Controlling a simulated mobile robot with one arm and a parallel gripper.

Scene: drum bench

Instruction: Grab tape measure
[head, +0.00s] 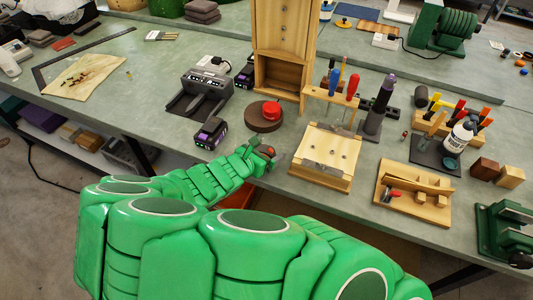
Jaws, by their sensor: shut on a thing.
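My gripper (262,152), at the end of my green arm, is over the front edge of the bench. It is shut on a small dark and orange-red thing (267,150), mostly hidden by the gripper and arm. It is too small here to tell for sure whether this is the tape measure. No other thing in the head view is clearly a tape measure. Just behind the gripper, a red round thing (271,109) sits on a brown round disc (262,118), apart from the gripper.
A black and purple battery (210,133) lies left of the gripper, near a charger (206,85). A wooden box (322,157) stands close on the right, with a screwdriver rack (332,97) behind it. A tall wooden cabinet (282,30) stands behind. Bare bench (150,110) lies far left.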

